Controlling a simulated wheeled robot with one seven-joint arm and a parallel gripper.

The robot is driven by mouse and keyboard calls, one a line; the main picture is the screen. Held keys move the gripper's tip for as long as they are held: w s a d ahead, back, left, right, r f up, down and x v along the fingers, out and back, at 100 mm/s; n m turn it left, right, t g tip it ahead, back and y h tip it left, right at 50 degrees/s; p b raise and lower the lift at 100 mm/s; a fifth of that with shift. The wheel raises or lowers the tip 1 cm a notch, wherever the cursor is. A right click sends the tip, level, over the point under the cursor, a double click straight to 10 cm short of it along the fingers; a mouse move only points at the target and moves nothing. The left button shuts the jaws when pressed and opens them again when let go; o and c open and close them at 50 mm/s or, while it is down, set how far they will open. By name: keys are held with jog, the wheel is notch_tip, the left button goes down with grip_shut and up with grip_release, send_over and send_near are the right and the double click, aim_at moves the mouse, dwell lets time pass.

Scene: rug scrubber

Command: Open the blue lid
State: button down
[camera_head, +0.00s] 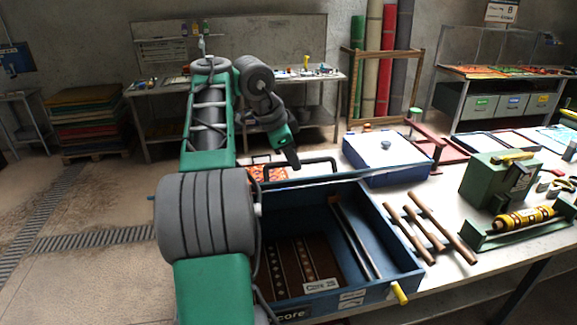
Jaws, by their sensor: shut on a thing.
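A large dark-blue box (388,268) stands on the table with its top uncovered, and its inside shows. A thin blue edge runs along the back of the box; I cannot tell whether it is the blue lid seen edge-on. A black bar handle (325,161) rises behind this edge. My gripper (294,162) reaches down to the handle from above and is shut on it. The fingertips are small and partly merge with the dark bar. Part of the box's left side is hidden behind my arm.
A paler blue box (388,166) with a knob on its light top stands behind to the right. A yellow-handled piece (399,293) sticks out at the front corner.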

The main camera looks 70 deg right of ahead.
jog(key=shift+w+d+f, duration=0.1)
jog(key=shift+w+f, duration=0.1)
jog(key=shift+f, duration=0.1)
jog(key=c, duration=1.8)
grip_release()
jog(key=shift+o, duration=0.9)
jog(key=shift+w+d+f, duration=0.1)
jog(key=shift+w+d, duration=0.1)
jog(key=shift+d, duration=0.05)
jog(key=shift+o, duration=1.1)
jog(key=shift+s+r, duration=0.15)
jog(key=shift+r, duration=0.05)
jog(key=shift+r, duration=0.1)
